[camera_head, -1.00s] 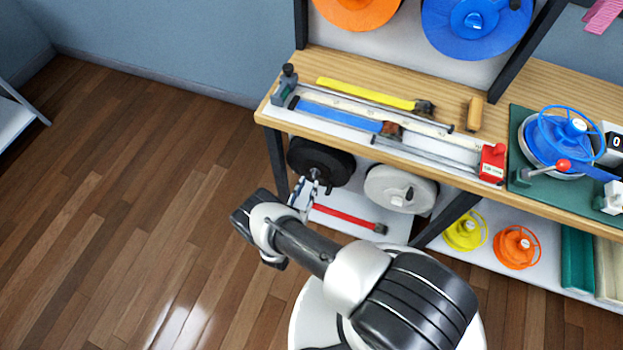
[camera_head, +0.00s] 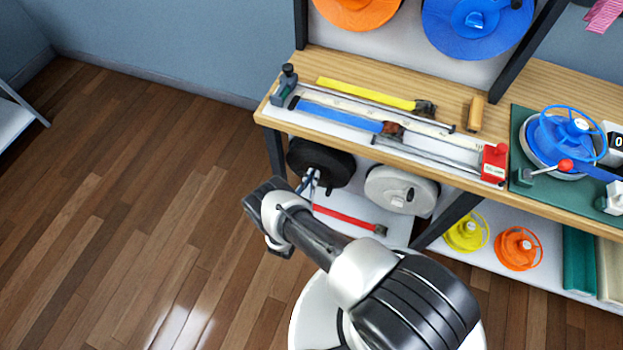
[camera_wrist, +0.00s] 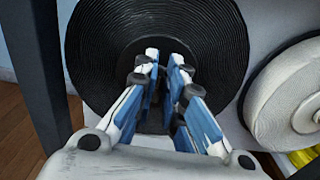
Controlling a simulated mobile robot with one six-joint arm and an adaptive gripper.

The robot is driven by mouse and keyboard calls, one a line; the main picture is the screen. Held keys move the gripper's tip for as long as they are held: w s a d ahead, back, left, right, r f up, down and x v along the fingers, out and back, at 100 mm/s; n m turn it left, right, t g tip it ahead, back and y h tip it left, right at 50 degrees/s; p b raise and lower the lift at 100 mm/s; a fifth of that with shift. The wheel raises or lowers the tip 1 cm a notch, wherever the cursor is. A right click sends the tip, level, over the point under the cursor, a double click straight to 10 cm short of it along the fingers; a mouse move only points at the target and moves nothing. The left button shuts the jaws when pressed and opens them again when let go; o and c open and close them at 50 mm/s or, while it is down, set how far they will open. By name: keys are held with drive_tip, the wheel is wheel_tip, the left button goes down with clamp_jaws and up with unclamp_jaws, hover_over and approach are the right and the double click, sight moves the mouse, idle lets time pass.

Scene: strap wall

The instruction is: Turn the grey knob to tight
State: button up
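A black reel (camera_head: 333,165) stands on the lower shelf under the bench's left end. It fills the upper middle of the wrist view (camera_wrist: 95,60). My gripper (camera_head: 312,176) is at the middle of this reel, pointing at its hub. In the wrist view my gripper (camera_wrist: 165,56) has its two blue and white fingers close together with a narrow dark gap between the tips. The grey knob at the hub is mostly hidden behind the fingers. I cannot tell whether they touch or grip it. No tight mark is legible.
A white reel (camera_head: 385,185) with a dark knob stands just right of the black one. A red strap (camera_head: 345,217) lies in front. The bench leg (camera_head: 276,153) is close on the left, and the wooden benchtop (camera_head: 345,62) overhangs. The floor at left is clear.

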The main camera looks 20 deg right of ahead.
clamp_jaws()
drive_tip(key=shift+m, duration=0.3)
drive_tip(key=shift+s+d+f+m, duration=0.15)
drive_tip(key=shift+d+f+m, duration=0.15)
drive_tip(key=shift+m, duration=2.55)
drive_tip(key=shift+s+d+f+m, duration=0.2)
drive_tip(key=shift+f+m, duration=0.05)
drive_tip(key=shift+m, duration=2.65)
drive_tip(key=shift+s+d+f+m, duration=0.15)
drive_tip(key=shift+d+f+m, duration=0.15)
drive_tip(key=shift+m, duration=2.55)
drive_tip(key=shift+a, duration=0.1)
drive_tip(key=o, duration=0.6)
unclamp_jaws()
